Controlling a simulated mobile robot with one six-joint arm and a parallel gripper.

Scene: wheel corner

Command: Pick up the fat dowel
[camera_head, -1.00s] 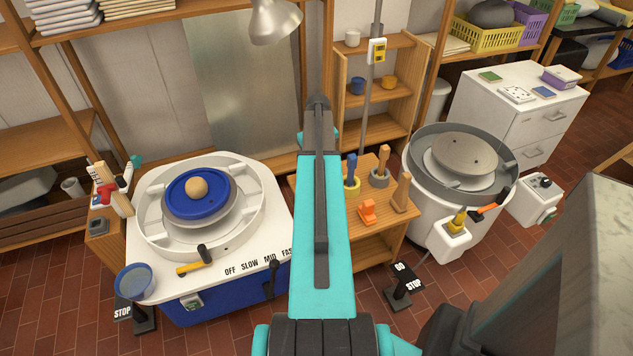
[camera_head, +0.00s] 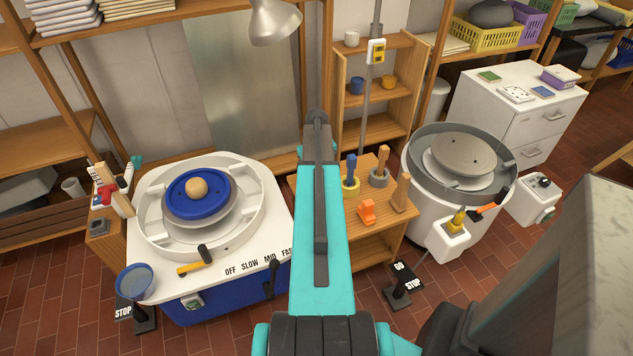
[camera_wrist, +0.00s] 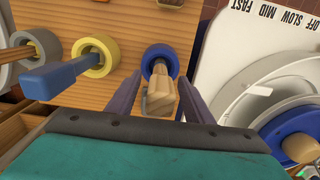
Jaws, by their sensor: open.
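A thick, light wooden dowel (camera_wrist: 160,98), seemingly the fat dowel, stands in a blue ring holder (camera_wrist: 160,55) on the wooden stand in the wrist view. Its near end looks blocky. My gripper (camera_wrist: 163,82) is open, with one dark finger on each side of the dowel; I cannot tell whether either touches it. In the head view my arm hides this dowel, its blue holder and my gripper.
The wooden stand (camera_head: 375,240) also bears a blue-handled peg (camera_head: 351,168) in a yellow ring, a wooden peg (camera_head: 384,162) in a grey ring, and an orange piece (camera_head: 366,212). Pottery wheels stand left (camera_head: 150,215) and right (camera_head: 415,180).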

